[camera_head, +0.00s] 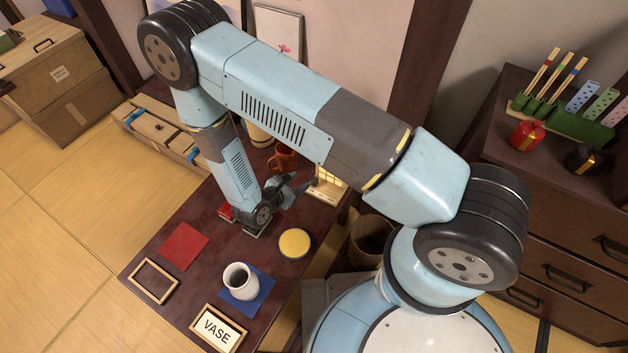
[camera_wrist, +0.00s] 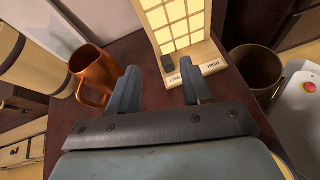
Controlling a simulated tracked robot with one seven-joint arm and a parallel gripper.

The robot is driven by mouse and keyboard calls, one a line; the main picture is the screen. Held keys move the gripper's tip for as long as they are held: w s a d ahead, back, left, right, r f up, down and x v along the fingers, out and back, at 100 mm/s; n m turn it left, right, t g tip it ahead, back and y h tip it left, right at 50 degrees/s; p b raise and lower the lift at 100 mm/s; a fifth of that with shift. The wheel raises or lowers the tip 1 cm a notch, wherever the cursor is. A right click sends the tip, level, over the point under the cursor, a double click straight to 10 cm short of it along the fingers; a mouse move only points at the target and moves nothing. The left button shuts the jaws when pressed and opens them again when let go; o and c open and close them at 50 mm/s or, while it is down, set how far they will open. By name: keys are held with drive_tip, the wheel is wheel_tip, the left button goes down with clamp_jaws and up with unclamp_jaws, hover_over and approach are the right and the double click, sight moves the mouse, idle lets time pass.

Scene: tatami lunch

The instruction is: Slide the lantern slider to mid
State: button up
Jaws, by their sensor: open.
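The lantern (camera_wrist: 172,18) has a lit paper-grid panel and a pale wooden base (camera_wrist: 212,65) marked LOW on the left and HIGH on the right. Its dark slider knob (camera_wrist: 180,66) sits at the LOW end. In the head view the lantern (camera_head: 328,184) is partly hidden behind my arm. My gripper (camera_wrist: 158,88) is open and empty, with its fingers pointing toward the lantern base. The right finger is close in front of the LOW end and the left finger is left of the base. I cannot tell whether a finger touches the knob.
A copper mug (camera_wrist: 98,75) stands close left of my gripper. A dark bin (camera_wrist: 254,70) is to the right. On the table (camera_head: 190,285) are a yellow-topped round item (camera_head: 294,243), a white vase (camera_head: 239,279) on blue cloth, a VASE sign (camera_head: 218,329), and a red cloth (camera_head: 184,246).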

sight(313, 182)
drive_tip(key=s+f+n, duration=0.1)
drive_tip(key=f, duration=0.1)
drive_tip(key=s+a+f+n+t, duration=0.1)
drive_tip(key=s+f, duration=0.1)
drive_tip(key=shift+s+f+n+t+y, duration=0.15)
drive_tip(key=shift+n+t+y, duration=0.15)
drive_tip(key=shift+n, duration=0.1)
drive_tip(key=shift+f, duration=0.1)
drive_tip(key=x, duration=1.3)
drive_tip(key=shift+w+d, duration=0.2)
drive_tip(key=shift+w, duration=0.05)
clamp_jaws()
